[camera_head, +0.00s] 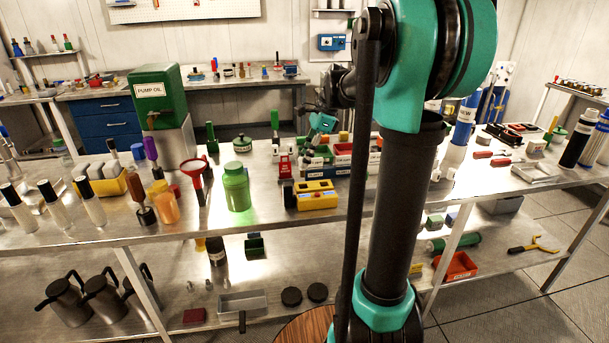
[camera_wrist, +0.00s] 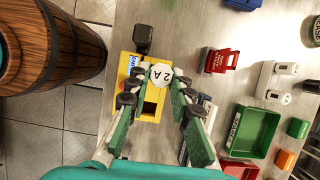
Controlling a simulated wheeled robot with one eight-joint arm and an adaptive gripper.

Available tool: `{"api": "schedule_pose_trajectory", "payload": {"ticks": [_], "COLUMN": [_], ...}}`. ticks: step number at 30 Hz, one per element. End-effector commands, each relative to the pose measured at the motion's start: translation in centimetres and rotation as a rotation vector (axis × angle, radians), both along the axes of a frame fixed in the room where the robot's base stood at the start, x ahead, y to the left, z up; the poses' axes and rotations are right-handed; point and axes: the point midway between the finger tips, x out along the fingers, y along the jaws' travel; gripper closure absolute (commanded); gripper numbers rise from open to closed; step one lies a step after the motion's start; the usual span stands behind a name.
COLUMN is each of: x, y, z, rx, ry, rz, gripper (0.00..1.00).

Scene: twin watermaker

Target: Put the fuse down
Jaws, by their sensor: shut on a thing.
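The fuse (camera_wrist: 162,73), a white rounded piece marked "2 A", sits between the fingertips of my gripper (camera_wrist: 160,82) in the wrist view. My gripper is shut on it. Below it in the wrist view is a yellow box (camera_wrist: 124,74) with a blue label and a dark square opening. The fuse overlaps the box's upper right part in this view; I cannot tell the height between them. The yellow box also shows in the head view (camera_head: 317,201) on the steel bench. I cannot make out the fuse in the head view.
A dark block (camera_wrist: 142,38) is at the yellow box's end. A red stand (camera_wrist: 222,62) and a green tray (camera_wrist: 234,127) are to its right. A wooden barrel (camera_wrist: 70,50) stands beyond the bench edge. Bare steel lies between the box and red stand.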

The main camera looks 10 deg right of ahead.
Motion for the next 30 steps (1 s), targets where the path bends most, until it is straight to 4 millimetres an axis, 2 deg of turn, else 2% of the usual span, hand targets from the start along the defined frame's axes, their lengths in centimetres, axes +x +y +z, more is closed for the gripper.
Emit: {"api": "schedule_pose_trajectory", "payload": {"ticks": [3,8,15,27,28,30], "x": [0.1,0.0,0.0,0.0,0.0,0.0], "y": [0.0,0.0,0.0,0.0,0.0,0.0], "z": [-1.6,-2.7,-5.7,-6.2,-6.2,-6.2], "rx": [0.0,0.0,0.0,0.0,0.0,0.0], "ry": [0.0,0.0,0.0,0.0,0.0,0.0], "rz": [0.0,0.0,0.0,0.0,0.0,0.0], "gripper": [1.0,1.0,1.0,1.0,0.76,0.68]}}
